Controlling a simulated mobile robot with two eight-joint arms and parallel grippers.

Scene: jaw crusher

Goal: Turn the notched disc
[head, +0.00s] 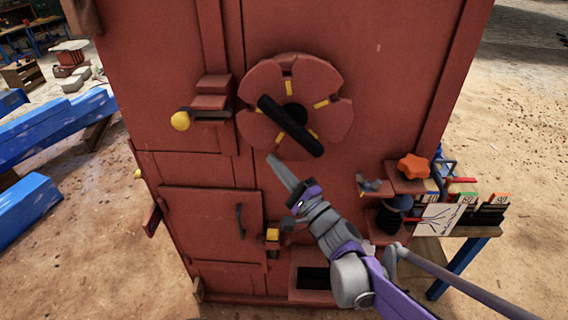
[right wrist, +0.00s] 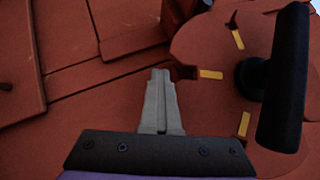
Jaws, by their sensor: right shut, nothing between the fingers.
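The notched disc (head: 262,133) is a red-brown wheel with notches in its rim and yellow marks, on the front of the red machine. A black bar handle (head: 290,126) crosses its middle at a slant. In the right wrist view the disc (right wrist: 215,110) fills the right side, with the black handle (right wrist: 285,80) at far right. My right gripper (head: 272,157) is shut and empty, its tips by the disc's lower left rim. In the right wrist view its closed fingers (right wrist: 161,75) point close to a rim notch; contact cannot be told. My left gripper is not in view.
A yellow-knobbed lever (head: 180,121) sticks out left of the disc. A door (head: 208,230) with a dark handle is below left. An orange knob (head: 413,167) sits on a bracket at right. A side table (head: 470,236) stands at the right. Blue beams (head: 50,140) lie left.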

